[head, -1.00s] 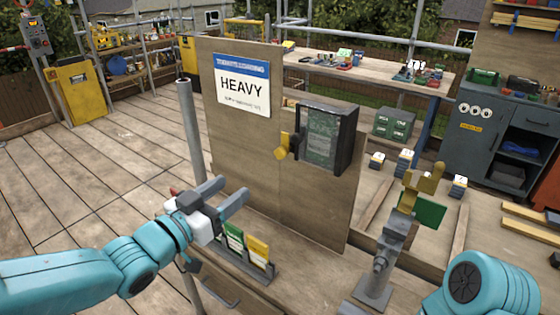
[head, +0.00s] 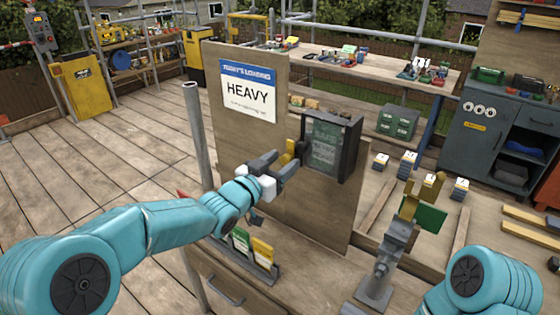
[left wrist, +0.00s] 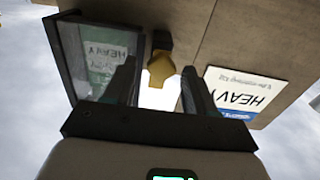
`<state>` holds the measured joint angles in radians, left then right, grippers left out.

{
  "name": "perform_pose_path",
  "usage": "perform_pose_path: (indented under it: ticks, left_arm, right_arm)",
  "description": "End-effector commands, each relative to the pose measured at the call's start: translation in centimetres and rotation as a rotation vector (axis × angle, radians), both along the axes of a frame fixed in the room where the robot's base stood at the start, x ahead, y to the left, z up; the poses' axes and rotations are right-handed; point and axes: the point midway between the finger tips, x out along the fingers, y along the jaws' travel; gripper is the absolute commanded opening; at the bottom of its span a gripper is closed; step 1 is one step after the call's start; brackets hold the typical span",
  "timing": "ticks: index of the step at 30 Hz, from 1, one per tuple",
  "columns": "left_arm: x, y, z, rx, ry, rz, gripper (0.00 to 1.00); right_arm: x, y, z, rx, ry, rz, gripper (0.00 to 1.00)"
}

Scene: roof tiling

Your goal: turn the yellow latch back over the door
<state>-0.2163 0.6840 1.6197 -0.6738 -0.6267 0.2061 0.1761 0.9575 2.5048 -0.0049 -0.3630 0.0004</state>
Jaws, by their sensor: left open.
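The yellow latch (head: 288,152) is on the board at the left edge of a dark box with a glass door (head: 325,143). In the left wrist view the latch (left wrist: 161,69) hangs between my open fingers, with no finger clearly touching it. My left gripper (head: 284,163) is open at the latch and partly covers it in the head view. In the left wrist view the glass door (left wrist: 100,58) is beside the latch, and it looks closed. My right gripper cannot be made out; only a teal part of my right arm shows at the lower right.
The wooden board (head: 232,140) carries a HEAVY sign (head: 248,92) left of the box. Below are a holder with green and yellow cards (head: 262,251) and a grey stand with a yellow top (head: 385,262). A metal post (head: 197,130) stands at the board's left.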

Motion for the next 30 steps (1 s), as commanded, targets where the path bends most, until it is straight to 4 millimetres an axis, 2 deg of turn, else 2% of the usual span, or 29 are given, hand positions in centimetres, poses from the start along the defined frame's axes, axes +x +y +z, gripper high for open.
perform_pose_path:
  ticks: [4, 5, 9, 10, 20, 30]
  left_arm:
    - [0.0, 0.0, 0.0, 0.000, 0.000, 0.000, 0.56]
    - [0.0, 0.1, 0.0, 0.000, 0.000, 0.000, 0.52]
    - [0.0, 0.1, 0.0, 0.000, 0.000, 0.000, 0.07]
    - [0.0, 0.1, 0.0, 0.000, 0.000, 0.000, 0.01]
    - [0.0, 0.0, -0.2, 0.029, -0.022, 0.000, 0.01]
    - [-0.1, -0.1, -0.6, 0.206, -0.155, 0.001, 0.01]
  right_arm:
    - [0.0, 0.0, 0.0, 0.000, 0.000, 0.000, 0.00]
    - [0.0, 0.0, 0.0, 0.000, 0.000, 0.000, 0.00]
    - [0.0, 0.0, 0.0, 0.000, 0.000, 0.000, 0.00]
    - [0.0, 0.0, 0.0, 0.000, 0.000, 0.000, 0.00]
    - [0.0, 0.0, -0.9, 0.000, 0.000, 0.000, 0.00]
    - [0.0, 0.0, -5.0, 0.000, 0.000, 0.000, 0.00]
